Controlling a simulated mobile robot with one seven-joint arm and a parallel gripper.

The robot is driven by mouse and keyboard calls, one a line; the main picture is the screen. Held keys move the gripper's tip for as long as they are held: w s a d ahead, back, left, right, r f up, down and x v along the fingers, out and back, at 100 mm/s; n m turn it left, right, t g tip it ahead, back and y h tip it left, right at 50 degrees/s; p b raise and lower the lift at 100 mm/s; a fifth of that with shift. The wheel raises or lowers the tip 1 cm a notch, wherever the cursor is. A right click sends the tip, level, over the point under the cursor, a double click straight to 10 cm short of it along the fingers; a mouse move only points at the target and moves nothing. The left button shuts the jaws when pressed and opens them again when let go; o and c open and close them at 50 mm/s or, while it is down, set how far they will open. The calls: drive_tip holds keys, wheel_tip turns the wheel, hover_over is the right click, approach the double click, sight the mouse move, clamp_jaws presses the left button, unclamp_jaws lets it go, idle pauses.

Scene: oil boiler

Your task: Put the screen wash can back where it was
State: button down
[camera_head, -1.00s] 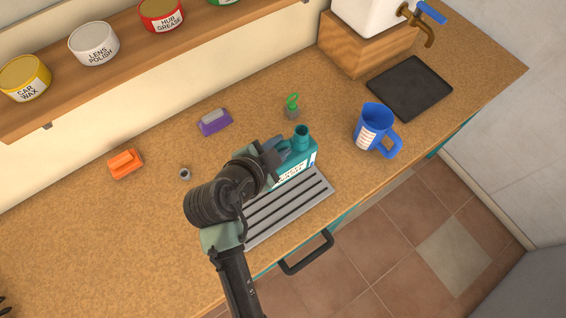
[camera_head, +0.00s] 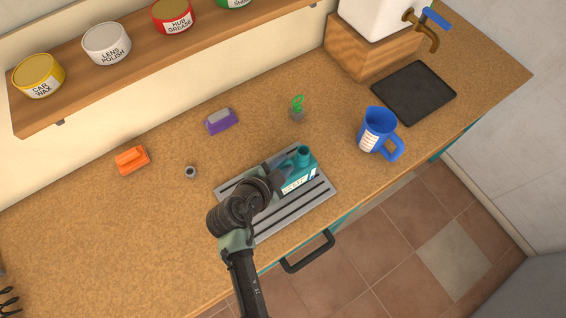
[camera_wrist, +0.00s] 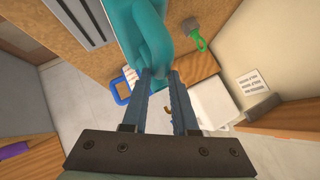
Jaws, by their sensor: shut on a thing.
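The teal screen wash can (camera_head: 300,170), with a white label and an open neck, is over the right part of the grey slotted tray (camera_head: 262,228). I cannot tell whether its base touches the tray. My gripper (camera_head: 284,163) is shut on the can near its upper side, and the arm hides part of the can and tray. In the wrist view, the teal can (camera_wrist: 150,35) fills the top middle, and my gripper's fingers (camera_wrist: 163,72) reach to it. The slotted tray (camera_wrist: 72,18) shows at the upper left there.
A blue jug (camera_head: 377,127) stands right of the tray, near a black mat (camera_head: 413,92). A purple block (camera_head: 221,122), a green-handled tool (camera_head: 297,104), a small metal piece (camera_head: 190,172) and an orange block (camera_head: 131,159) lie behind. Tins line the shelf (camera_head: 140,68).

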drive_tip(key=c, duration=0.7)
unclamp_jaws()
drive_tip(key=shift+r, duration=0.15)
drive_tip(key=b+v, duration=0.2)
drive_tip(key=v, duration=1)
drive_tip(key=shift+s+d, duration=0.1)
